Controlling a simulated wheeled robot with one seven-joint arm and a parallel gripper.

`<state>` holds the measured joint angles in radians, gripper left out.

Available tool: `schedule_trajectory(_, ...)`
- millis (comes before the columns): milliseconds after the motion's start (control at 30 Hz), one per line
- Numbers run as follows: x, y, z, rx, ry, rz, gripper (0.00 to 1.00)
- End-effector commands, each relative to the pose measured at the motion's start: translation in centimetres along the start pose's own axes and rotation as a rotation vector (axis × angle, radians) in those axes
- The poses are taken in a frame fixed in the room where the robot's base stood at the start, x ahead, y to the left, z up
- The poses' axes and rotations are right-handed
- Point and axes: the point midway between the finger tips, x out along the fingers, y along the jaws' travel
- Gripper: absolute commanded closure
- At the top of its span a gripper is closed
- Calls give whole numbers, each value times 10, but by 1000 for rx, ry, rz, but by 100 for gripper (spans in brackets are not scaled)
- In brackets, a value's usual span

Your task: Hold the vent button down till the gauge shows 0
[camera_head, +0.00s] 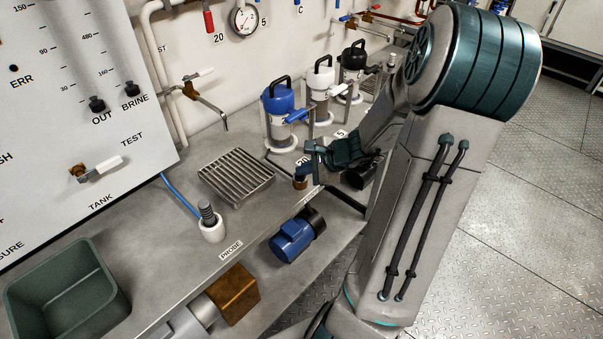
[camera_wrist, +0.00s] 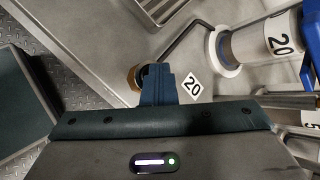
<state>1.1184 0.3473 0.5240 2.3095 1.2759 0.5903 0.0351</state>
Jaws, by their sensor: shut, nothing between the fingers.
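A small brass-coloured round fitting (camera_head: 300,184) stands at the bench's front edge, beside a tag marked 20; I take it for the vent button. It also shows in the wrist view (camera_wrist: 134,78), partly hidden by my fingers. My gripper (camera_head: 304,172) is shut and empty, with its dark blue fingertips (camera_wrist: 157,84) over or against the fitting. I cannot tell whether they touch it or whether it is pressed down. A round white gauge (camera_head: 244,20) hangs on the back wall; its reading is too small to tell.
A blue-lidded housing (camera_head: 280,117) marked 20 stands just behind the fitting, with a white-lidded (camera_head: 319,90) and a black-lidded one (camera_head: 352,70) further right. A drain grate (camera_head: 237,175), a probe cup (camera_head: 211,229) and a green bin (camera_head: 66,292) lie left.

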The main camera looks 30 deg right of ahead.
Motion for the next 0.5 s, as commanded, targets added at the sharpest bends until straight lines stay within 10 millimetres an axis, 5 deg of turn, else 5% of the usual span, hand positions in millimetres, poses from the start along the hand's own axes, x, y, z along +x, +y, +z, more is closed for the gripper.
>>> schedule_trajectory(500, -8, -6, 6, 0, 1, 0, 100)
